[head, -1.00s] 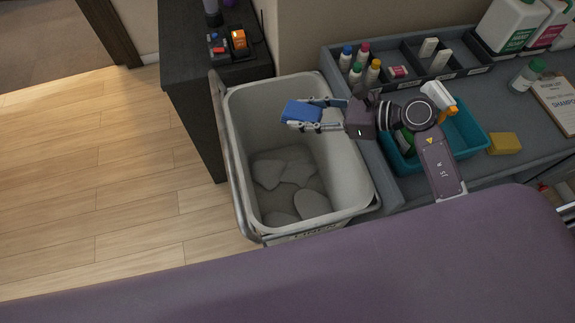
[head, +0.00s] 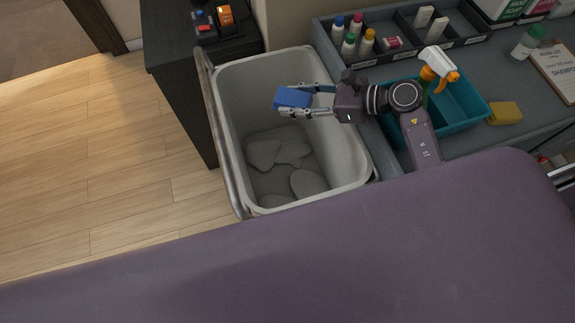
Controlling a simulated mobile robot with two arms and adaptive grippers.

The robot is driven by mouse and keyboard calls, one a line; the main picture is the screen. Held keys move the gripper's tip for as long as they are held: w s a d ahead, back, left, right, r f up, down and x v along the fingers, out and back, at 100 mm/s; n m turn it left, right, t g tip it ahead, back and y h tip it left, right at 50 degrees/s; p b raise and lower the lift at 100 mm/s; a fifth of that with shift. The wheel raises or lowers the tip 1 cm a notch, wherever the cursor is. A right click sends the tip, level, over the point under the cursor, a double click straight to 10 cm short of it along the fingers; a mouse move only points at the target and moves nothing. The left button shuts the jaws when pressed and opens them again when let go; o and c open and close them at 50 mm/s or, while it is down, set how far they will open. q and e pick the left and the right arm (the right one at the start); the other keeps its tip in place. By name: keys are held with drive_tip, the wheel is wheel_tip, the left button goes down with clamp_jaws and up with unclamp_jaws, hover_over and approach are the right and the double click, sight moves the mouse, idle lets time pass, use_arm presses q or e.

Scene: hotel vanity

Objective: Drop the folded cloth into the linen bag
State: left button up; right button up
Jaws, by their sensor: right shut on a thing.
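The folded cloth (head: 292,97) is a small blue block in the head view. My right gripper (head: 302,101) is shut on it and holds it over the opening of the linen bag. The linen bag (head: 347,172) is a pale, open-topped bin in a metal frame, with several grey-white pieces of linen (head: 290,147) lying at its bottom. The cloth appears above the bag's far half, apart from the linen below. My left gripper is out of the picture.
A teal caddy (head: 463,122) with a spray bottle (head: 438,68) stands on the grey counter right of the bag. A yellow sponge (head: 505,113) and an organizer with small bottles (head: 352,38) are there too. A dark cabinet (head: 180,100) stands left of the bag.

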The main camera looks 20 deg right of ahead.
drive_tip(key=o, duration=1.1)
drive_tip(key=shift+o, duration=0.2)
drive_tip(key=shift+r, duration=0.1)
wheel_tip(320, 180, up, 10)
drive_tip(key=shift+f, duration=0.1)
